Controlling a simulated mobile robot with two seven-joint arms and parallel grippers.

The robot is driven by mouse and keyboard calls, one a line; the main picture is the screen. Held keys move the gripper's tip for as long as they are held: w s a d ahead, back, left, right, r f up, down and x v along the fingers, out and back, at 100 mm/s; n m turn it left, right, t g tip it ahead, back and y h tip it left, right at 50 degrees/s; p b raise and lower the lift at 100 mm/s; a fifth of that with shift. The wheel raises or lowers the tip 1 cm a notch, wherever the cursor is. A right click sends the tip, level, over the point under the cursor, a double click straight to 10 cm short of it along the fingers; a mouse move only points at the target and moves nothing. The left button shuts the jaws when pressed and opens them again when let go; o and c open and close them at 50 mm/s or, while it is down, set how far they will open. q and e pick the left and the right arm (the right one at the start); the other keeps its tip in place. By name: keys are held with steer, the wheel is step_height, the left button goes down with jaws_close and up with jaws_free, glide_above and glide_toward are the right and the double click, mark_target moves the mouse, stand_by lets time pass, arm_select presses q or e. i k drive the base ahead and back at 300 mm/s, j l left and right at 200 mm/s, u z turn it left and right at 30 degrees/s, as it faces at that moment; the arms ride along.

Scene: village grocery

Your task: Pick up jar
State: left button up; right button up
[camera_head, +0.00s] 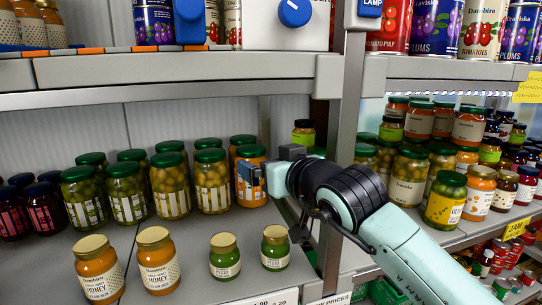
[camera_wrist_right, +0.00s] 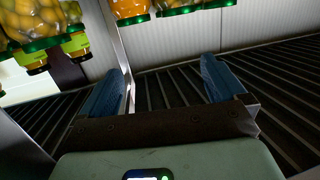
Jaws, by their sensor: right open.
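Several jars stand on the shelf in the head view. A green-lidded orange jar (camera_head: 251,185) stands at the right end of the back row, partly hidden by my right gripper (camera_head: 250,174). Next to it are jars of pale olives (camera_head: 212,183). My left gripper is not seen.
A grey shelf post (camera_head: 342,140) stands right beside my right arm. Dark red jars (camera_head: 43,207) are at the left, and a crowded shelf with yellow jars (camera_head: 445,198) is at the right. An upper shelf edge (camera_head: 180,68) runs overhead.

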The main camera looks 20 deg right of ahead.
mark_target(276, 245)
steer(key=k, duration=1)
